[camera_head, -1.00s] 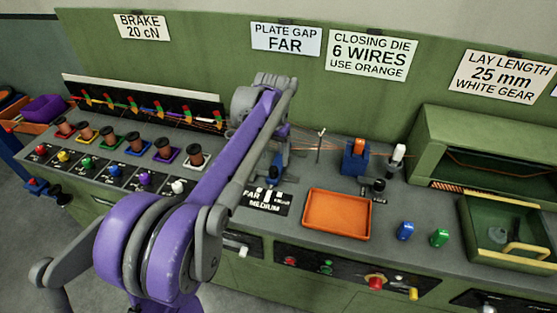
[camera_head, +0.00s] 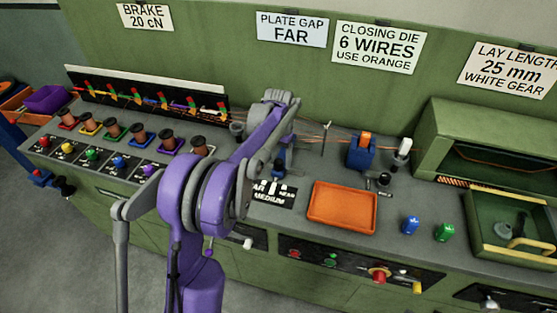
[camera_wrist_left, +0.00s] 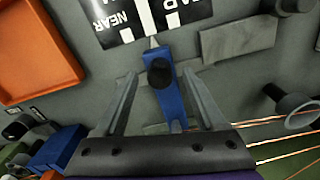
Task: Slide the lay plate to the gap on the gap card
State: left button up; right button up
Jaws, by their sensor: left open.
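The lay plate (camera_wrist_left: 172,100) is a blue block with a black round knob on top, seen in the left wrist view. A pale pointer at its end faces a white stripe beside the word NEAR on the black-and-white scale (camera_wrist_left: 118,22). My left gripper (camera_wrist_left: 160,76) is open, with one finger on each side of the plate and knob in that view; I cannot tell contact. In the head view, my arm partly hides the plate (camera_head: 281,158) and the scale (camera_head: 273,194). The gap card (camera_head: 292,29) on the wall reads PLATE GAP FAR. My right gripper is not in view.
An orange tray (camera_head: 342,207) lies right of the scale. A blue holder with an orange piece (camera_head: 361,150) stands behind it. Thin copper wires (camera_wrist_left: 275,140) run beside the plate. Several spools (camera_head: 139,134) stand to the left; a green machine housing (camera_head: 480,135) is at right.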

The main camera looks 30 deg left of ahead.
pick_arm(q)
jog(key=shift+f, duration=0.3)
grip_shut()
dwell(1.3)
